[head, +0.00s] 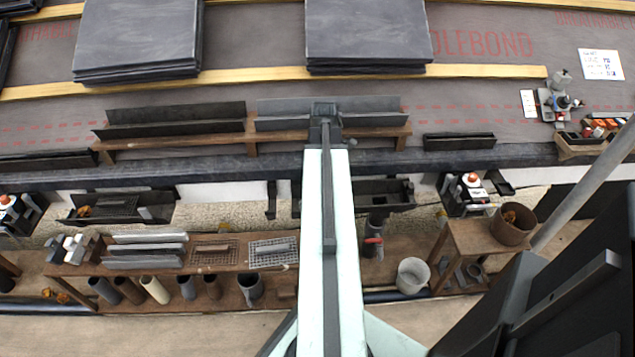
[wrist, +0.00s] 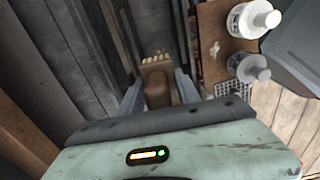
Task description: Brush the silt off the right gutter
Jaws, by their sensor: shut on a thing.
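My gripper (wrist: 159,84) is shut on a brown wooden brush (wrist: 157,93), with a row of pale bristle tufts at its far end. In the head view my arm crosses the middle and its fingers cannot be made out. The right gutter (head: 385,193) is a dark open trough below the roof edge, partly hidden behind my arm. Silt cannot be told apart from its dark inside. A dark channel runs beyond the brush in the wrist view; I cannot tell whether the bristles touch it. The left gutter (head: 158,212) holds a grate and some orange-brown leaves.
A wooden bench (head: 225,267) below holds grates, grey strips and pipe pieces. A white bucket (head: 413,276) stands right of my arm, near a stool with a rusty brown pot (head: 513,224). Slate stacks (head: 138,38) lie on the roof. A grey pole (head: 585,185) slants at right.

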